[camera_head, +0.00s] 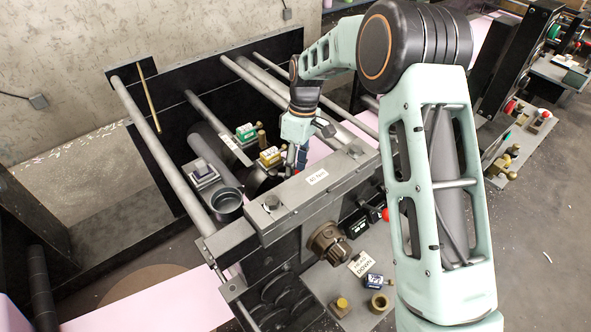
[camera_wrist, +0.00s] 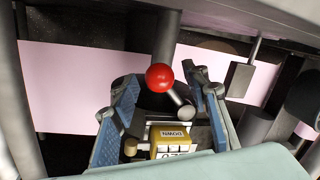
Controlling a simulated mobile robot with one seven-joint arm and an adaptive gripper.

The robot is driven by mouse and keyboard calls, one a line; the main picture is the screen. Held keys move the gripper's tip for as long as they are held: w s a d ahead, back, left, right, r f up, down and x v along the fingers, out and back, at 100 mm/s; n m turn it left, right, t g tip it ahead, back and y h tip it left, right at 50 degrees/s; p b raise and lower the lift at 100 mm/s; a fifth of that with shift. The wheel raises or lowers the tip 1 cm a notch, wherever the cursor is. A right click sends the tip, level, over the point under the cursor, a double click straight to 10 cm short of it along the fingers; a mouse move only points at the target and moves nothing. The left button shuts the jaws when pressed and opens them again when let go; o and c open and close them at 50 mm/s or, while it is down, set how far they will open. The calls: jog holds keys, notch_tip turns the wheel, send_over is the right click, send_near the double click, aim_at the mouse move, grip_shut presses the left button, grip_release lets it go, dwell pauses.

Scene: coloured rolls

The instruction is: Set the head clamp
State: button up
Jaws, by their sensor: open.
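In the wrist view, a lever with a red ball knob (camera_wrist: 159,77) stands between the two blue fingers of my gripper (camera_wrist: 163,84). The fingers are spread apart, one on each side of the knob, with a visible gap to it. The lever's grey rod (camera_wrist: 180,100) slants down to the right from the knob. A yellow counter block (camera_wrist: 170,141) with a small label and digits sits below it.
A green counter (camera_head: 245,132), a grey counter (camera_head: 203,174) and a metal cup (camera_head: 227,201) stand nearby. A thick grey crossbeam (camera_head: 320,185) runs in front of my gripper. Another red knob (camera_head: 385,215) sticks out in front. A pink web (camera_wrist: 70,85) passes below.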

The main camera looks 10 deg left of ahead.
grip_shut()
dwell(0.4)
jog(key=w+n, duration=0.1)
jog(key=n, duration=0.1)
jog(key=w+n+h, duration=0.1)
jog(key=n, duration=0.1)
jog(key=shift+w+a+n, duration=0.2)
jog(key=shift+a+n, duration=0.2)
grip_release()
notch_tip(320, 180, up, 12)
jog(key=w, duration=0.2)
jog(key=shift+w+a+f, duration=0.15)
